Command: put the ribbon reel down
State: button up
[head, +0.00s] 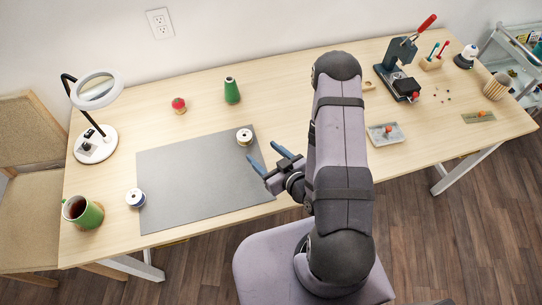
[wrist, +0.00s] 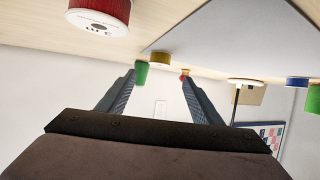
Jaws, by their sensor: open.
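My gripper (head: 266,157) is open, with nothing between its blue-grey fingers, near the right edge of the grey mat (head: 190,185). The wrist view, which is upside down, shows both fingers (wrist: 158,78) spread apart. A red reel (wrist: 98,14) with a white printed face sits on the table at the upper left of the wrist view, apart from the fingers. It does not show in the head view, where my arm covers part of the table. A gold-rimmed white spool (head: 244,137) stands on the mat's far right corner. A blue-and-white spool (head: 136,198) stands at its left edge.
A green thread cone (head: 232,91) and a red pincushion (head: 179,105) stand behind the mat. A ring lamp (head: 95,145) and a green mug (head: 82,211) are at the left. A press (head: 400,70) and a grey tray (head: 385,134) are at the right. The mat's middle is clear.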

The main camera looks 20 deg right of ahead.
jog(key=shift+w+d+f+n+g+h, duration=0.2)
jog(key=shift+w+g, duration=0.1)
jog(key=shift+g, duration=0.15)
jog(key=shift+w+d+f+n+g+h, duration=0.15)
jog(key=shift+w+g, duration=0.15)
jog(key=shift+g, duration=0.15)
jog(key=shift+w+d+f+g+h, duration=0.15)
jog(key=shift+d+g+h, duration=0.1)
jog(key=shift+g, duration=0.15)
jog(key=d+g, duration=0.1)
jog(key=d+r+g+h, duration=0.1)
jog(key=shift+s+d+r+g+h, duration=0.25)
jog(key=shift+s+d+g+h, duration=0.1)
jog(key=shift+d+g+h, duration=0.05)
jog(key=s+a+r+m+g+h, duration=0.1)
jog(key=s+a+r+m+g, duration=0.1)
jog(key=s+r+m+g, duration=0.2)
jog(key=s+r+g, duration=0.3)
jog(key=s+r, duration=0.5)
jog(key=s, duration=0.3)
jog(key=shift+o, duration=0.6)
